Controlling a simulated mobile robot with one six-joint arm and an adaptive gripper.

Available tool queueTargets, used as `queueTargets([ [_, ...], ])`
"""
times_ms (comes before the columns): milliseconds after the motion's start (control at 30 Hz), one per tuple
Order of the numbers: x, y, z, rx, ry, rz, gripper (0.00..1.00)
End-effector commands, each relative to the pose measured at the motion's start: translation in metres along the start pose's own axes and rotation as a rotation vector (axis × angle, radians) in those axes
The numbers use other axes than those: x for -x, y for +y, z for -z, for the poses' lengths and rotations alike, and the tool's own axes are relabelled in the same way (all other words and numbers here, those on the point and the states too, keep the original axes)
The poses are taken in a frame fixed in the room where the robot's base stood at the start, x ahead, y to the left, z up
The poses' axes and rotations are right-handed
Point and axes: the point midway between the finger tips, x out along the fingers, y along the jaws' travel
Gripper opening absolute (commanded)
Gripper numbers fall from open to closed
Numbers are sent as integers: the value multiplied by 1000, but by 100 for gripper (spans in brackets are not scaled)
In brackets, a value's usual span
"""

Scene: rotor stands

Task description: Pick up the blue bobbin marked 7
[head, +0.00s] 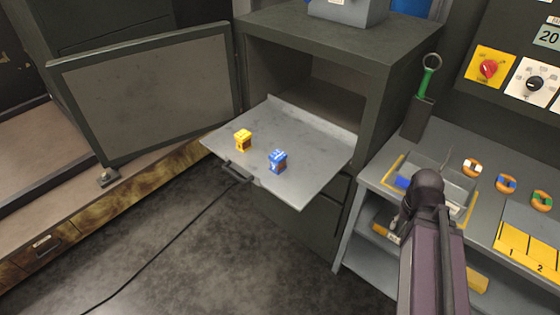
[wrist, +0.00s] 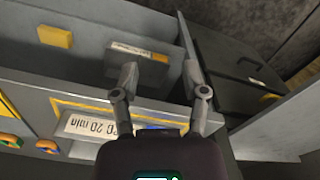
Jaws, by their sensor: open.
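In the head view my arm is at the lower right over the bench, well right of the tray, and hides most of the gripper. The wrist view shows neither bobbin on the tray.
The tray juts from an open dark cabinet (head: 338,45), with a swung-open door panel (head: 150,92) to its left. A yellow-edged bin (head: 455,187) on the bench holds something blue (head: 403,182). Orange round parts (head: 506,183) lie right of it. Floor before the tray is clear except a cable.

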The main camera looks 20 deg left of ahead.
Motion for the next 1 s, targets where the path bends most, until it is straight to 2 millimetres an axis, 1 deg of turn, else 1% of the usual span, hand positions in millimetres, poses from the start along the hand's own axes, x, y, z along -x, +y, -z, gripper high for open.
queueTargets([
  [67, 0, 0, 0, 0, 0, 0, 57],
  [100, 0, 0, 0, 0, 0, 0, 63],
  [167, 0, 0, 0, 1, 0, -1, 81],
  [200, 0, -1, 1, 5, 0, -2, 93],
  [233, 0, -1, 1, 10, 1, -4, 100],
  [400, -3, -8, 8, 76, 7, -33, 100],
  [567, -7, -25, 21, 226, 17, -98, 100],
  [767, -12, -58, 45, 501, 30, -224, 100],
  [967, -14, -99, 68, 806, 32, -373, 100],
  [1000, -14, -109, 72, 867, 31, -404, 100],
])
